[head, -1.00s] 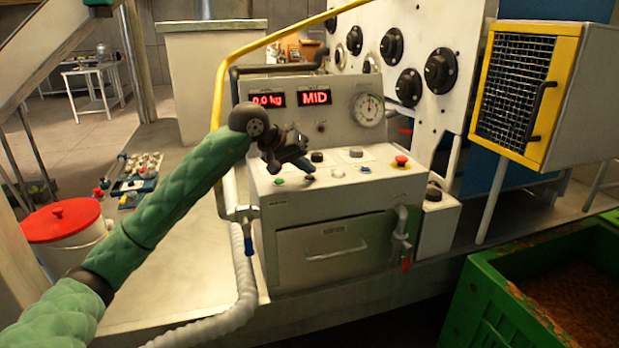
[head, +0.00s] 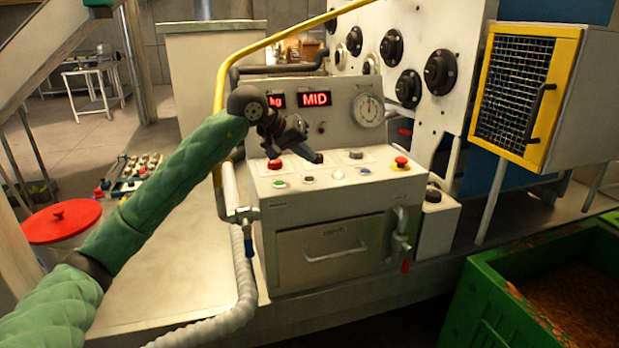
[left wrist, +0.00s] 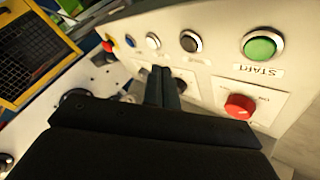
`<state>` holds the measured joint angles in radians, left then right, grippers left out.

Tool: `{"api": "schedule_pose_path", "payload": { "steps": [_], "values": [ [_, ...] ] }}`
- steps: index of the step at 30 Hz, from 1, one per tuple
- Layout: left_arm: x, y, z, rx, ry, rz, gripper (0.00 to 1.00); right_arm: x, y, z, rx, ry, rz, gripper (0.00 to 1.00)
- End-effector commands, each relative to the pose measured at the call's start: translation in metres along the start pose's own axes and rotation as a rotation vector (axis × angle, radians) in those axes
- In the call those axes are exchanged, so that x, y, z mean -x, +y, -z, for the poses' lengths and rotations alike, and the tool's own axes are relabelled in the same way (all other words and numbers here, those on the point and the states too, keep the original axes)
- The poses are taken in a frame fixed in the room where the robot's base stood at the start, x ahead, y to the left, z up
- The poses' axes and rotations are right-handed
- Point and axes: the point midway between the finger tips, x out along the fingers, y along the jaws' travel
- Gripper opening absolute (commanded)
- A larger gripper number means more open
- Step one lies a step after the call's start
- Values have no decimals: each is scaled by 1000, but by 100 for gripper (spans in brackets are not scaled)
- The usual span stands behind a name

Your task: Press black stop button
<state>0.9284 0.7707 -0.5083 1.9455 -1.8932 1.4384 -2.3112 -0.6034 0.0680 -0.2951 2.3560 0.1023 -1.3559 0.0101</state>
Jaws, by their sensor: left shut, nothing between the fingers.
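The black stop button (head: 309,179) is a small dark round button with a pale ring on the front row of the sloping white control panel. In the left wrist view the dark button (left wrist: 190,41) sits beside the green START button (left wrist: 264,46); its own label is too blurred to read surely. My left gripper (head: 317,158) is shut and empty, just above the panel and behind the dark button in the head view. Its fingertips (left wrist: 163,76) are apart from that button in the wrist view. My right gripper is not in view.
A yellow rail (head: 268,42) rises behind my arm. A green bin (head: 492,292) stands at the right.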

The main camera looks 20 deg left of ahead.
Motion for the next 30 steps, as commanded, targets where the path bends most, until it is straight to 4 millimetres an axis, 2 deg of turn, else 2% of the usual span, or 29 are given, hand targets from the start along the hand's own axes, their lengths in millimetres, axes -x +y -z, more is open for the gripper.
{"api": "schedule_pose_path", "payload": {
  "steps": [7, 30],
  "values": [
    [13, 9, 10, -1, 0, 1, 0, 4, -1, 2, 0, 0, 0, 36],
    [13, 10, 10, 0, -1, 1, 0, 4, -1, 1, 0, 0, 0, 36]
  ]
}}
